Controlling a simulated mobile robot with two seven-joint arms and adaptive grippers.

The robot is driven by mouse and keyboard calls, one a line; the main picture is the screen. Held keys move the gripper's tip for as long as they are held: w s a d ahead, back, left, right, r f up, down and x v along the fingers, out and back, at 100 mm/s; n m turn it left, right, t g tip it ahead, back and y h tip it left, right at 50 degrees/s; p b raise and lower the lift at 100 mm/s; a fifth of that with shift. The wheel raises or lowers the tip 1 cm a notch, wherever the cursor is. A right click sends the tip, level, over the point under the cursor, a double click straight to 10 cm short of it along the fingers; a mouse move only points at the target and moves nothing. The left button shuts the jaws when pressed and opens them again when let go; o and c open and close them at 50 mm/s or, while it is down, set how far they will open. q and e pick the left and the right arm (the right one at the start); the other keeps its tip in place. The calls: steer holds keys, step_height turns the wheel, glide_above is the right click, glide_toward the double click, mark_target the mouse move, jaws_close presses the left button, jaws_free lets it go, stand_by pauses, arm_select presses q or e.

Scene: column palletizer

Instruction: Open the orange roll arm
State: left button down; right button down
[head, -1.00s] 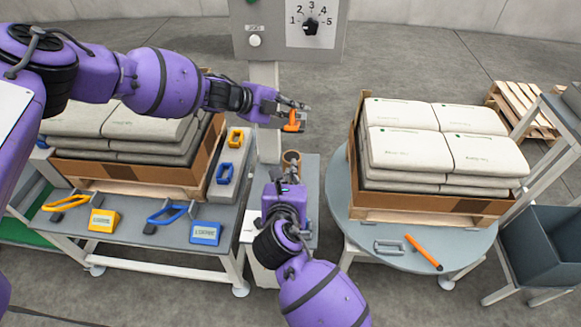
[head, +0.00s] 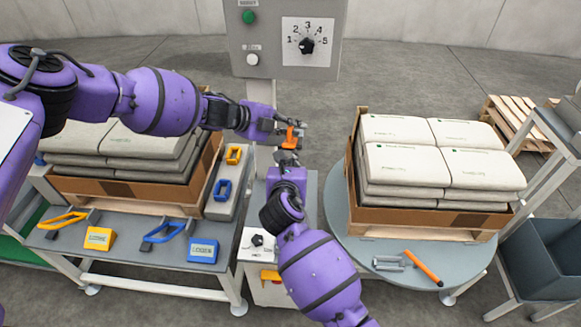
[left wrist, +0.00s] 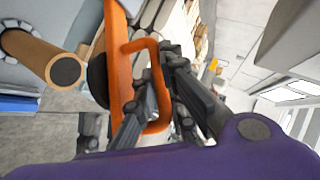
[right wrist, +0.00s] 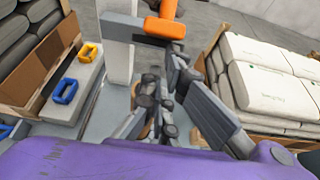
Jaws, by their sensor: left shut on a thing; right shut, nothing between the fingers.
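An orange part with a loop handle (head: 291,136), apparently the roll arm, is near the grey post at the middle of the head view. My left gripper (head: 298,130) is shut on it. In the left wrist view the orange loop (left wrist: 124,47) passes by the fingers, and a brown roll (left wrist: 38,55) with a dark end lies beside it. The orange piece also shows at the top of the right wrist view (right wrist: 164,28). My right gripper (head: 288,158) is shut and empty, just below the orange part in the head view. It hides the brown roll there.
A grey control box (head: 270,65) with a dial hangs above. A round turntable (head: 345,215) at right bears a boxed stack of sacks (head: 395,165) and an orange bar (head: 423,267).

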arm_select(q)
steer(key=shift+s+d+f, duration=0.1)
steer(key=shift+s+f, duration=0.05)
steer(key=shift+f, duration=0.05)
